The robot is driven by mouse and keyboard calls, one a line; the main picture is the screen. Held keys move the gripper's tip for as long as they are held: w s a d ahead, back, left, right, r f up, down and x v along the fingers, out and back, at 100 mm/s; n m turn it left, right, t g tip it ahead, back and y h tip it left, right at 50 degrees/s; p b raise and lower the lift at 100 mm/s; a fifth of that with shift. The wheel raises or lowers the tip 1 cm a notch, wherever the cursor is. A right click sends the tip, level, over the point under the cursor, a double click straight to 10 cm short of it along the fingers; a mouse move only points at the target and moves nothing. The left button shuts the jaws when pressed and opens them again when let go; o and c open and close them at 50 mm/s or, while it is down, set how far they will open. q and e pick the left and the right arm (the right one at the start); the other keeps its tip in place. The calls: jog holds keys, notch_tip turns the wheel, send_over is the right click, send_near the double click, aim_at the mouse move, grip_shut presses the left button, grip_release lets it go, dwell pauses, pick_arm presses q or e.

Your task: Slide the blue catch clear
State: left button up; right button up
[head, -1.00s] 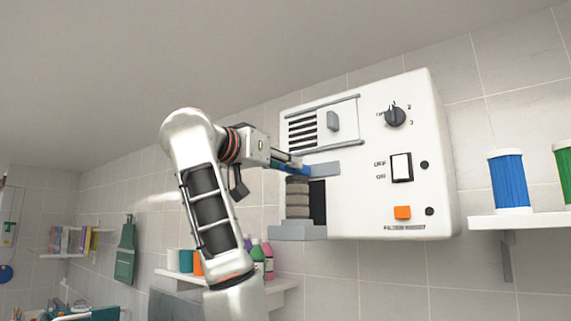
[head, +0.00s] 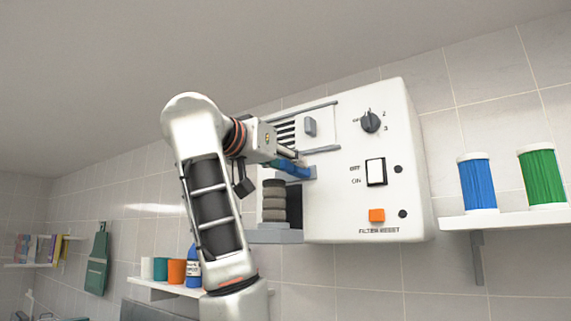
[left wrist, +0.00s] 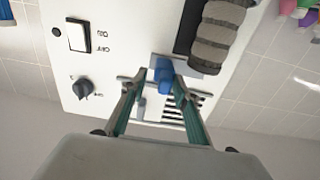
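The blue catch (head: 293,168) sits on a grey plate (head: 312,173) on the front of the white wall unit, above the ribbed grey roll. In the head view it is at the plate's right end. In the left wrist view the blue catch (left wrist: 164,74) lies between the two green fingers of my left gripper (left wrist: 161,76). The finger on the roll's side looks close to or against it; a gap shows at the other finger. In the head view my left gripper (head: 291,160) partly covers the catch. My right gripper is out of view.
The white unit (head: 340,205) carries a dial (head: 371,121), a rocker switch (head: 376,172) and an orange button (head: 376,215). The ribbed roll (head: 273,201) stands below the plate. Shelves with spools (head: 477,184) and bottles are at the sides.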

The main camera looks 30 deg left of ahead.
pick_arm(q)
jog(key=shift+a, duration=0.15)
jog(key=s, duration=0.7)
jog(key=shift+s+a, duration=0.25)
dwell(0.6)
